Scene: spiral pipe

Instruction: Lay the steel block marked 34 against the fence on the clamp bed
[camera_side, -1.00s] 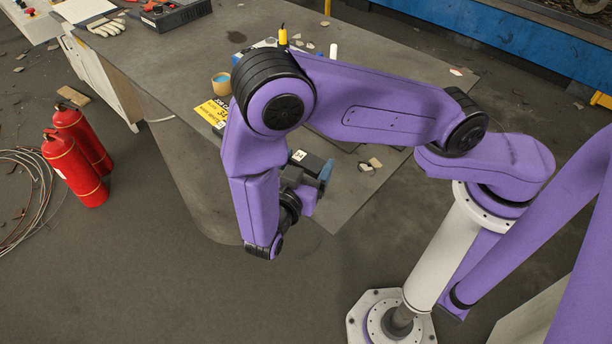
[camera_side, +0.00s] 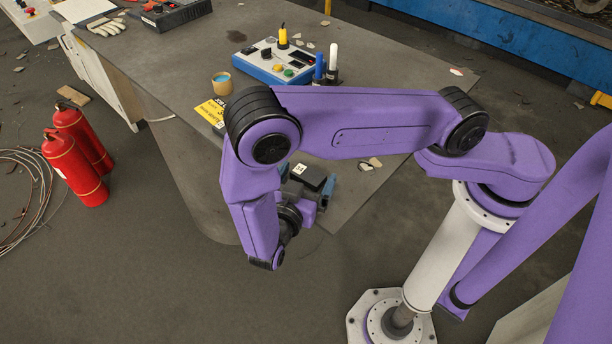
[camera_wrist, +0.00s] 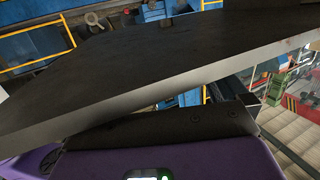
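A dark block (camera_side: 313,178) with a small white label on its top shows just past my wrist in the side view, near the table's front edge.
The grey table (camera_side: 380,60) carries a blue control box (camera_side: 275,62), blue and white bottles (camera_side: 326,68), a cup (camera_side: 222,83), a yellow sign (camera_side: 211,110) and small scraps (camera_side: 370,163). Red extinguishers (camera_side: 75,165) stand on the floor at the left. The table's right part is mostly clear.

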